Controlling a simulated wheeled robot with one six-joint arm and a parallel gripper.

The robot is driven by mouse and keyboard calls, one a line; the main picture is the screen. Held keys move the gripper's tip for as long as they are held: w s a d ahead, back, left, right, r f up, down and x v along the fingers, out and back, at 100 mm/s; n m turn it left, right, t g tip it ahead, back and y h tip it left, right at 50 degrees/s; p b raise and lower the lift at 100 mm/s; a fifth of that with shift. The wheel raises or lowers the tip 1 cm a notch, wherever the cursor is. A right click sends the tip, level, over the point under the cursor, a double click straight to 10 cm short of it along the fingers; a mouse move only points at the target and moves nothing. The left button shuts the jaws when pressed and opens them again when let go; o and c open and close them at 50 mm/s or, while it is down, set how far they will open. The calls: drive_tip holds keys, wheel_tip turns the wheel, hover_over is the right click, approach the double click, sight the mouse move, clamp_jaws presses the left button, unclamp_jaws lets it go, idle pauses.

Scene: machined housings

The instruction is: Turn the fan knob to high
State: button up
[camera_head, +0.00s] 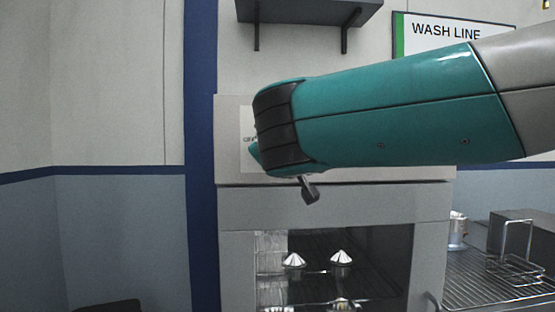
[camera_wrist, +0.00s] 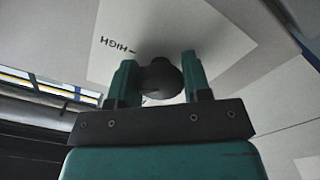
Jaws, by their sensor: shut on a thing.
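The fan knob (camera_wrist: 160,84) is dark and round and stands out from a white label plate (camera_wrist: 195,30) in the wrist view. The plate reads HIGH, upside down, with a short tick mark beside it, up and left of the knob. My gripper (camera_wrist: 160,70) has one teal finger on each side of the knob and is shut on it. Which way the knob points I cannot tell. In the head view my teal arm hides the knob and most of the gripper; only the label plate's left edge (camera_head: 245,130) shows.
A grey washing machine (camera_head: 335,205) with a dark window showing pale cones stands below the panel. A dark shelf (camera_head: 305,10) and a WASH LINE sign (camera_head: 445,30) are above. A wire rack (camera_head: 495,290) and metal can (camera_head: 457,230) are at right.

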drive_tip(key=m+b, duration=0.3)
drive_tip(key=m, duration=0.1)
drive_tip(key=shift+a+f+b, duration=0.1)
drive_tip(key=shift+f+b, duration=0.25)
drive_tip(key=shift+f, duration=0.05)
drive_tip(key=shift+r+m+b, duration=0.15)
drive_tip(key=shift+m+b, duration=0.95)
drive_tip(key=shift+m, duration=0.7)
drive_tip(key=shift+r+m, duration=0.1)
drive_tip(key=shift+m, duration=0.2)
drive_tip(key=o, duration=0.9)
drive_tip(key=s+d+b, duration=0.2)
drive_tip(key=s+b, duration=0.2)
drive_tip(key=s, duration=1.3)
drive_tip(key=shift+s+d, duration=0.15)
drive_tip(key=shift+d, duration=0.2)
